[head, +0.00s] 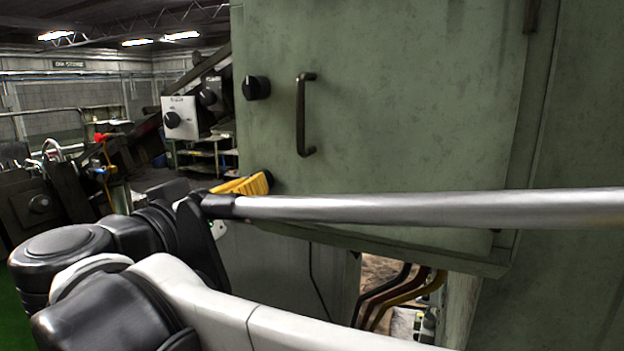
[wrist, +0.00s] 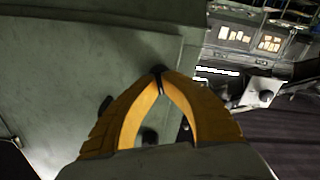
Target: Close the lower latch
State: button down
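A pale green cabinet door (head: 400,120) fills much of the head view. It carries a dark bar handle (head: 305,115) and a round black knob (head: 256,88) near its left edge. My yellow gripper (head: 262,182) is at the door's lower left edge, partly behind my arm. No lower latch can be made out in the head view; that area is covered by my gripper and arm. In the wrist view my gripper's fingers (wrist: 158,78) come together at their tips against the green panel (wrist: 90,60). A dark spot lies right at the tips; I cannot tell if it is a latch.
A light control box (head: 182,118) with black knobs stands left of the door. Below the door, dark and yellow hoses (head: 400,297) hang in an opening. My arm's long grey link crosses in front of the door's lower part.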

jog(key=n, duration=0.7)
jog(key=c, duration=1.1)
grip_release()
jog(key=shift+w, duration=0.1)
jog(key=shift+o, duration=1.2)
jog(key=shift+w+d, duration=0.1)
jog(key=shift+w, duration=0.05)
jog(key=v, duration=0.8)
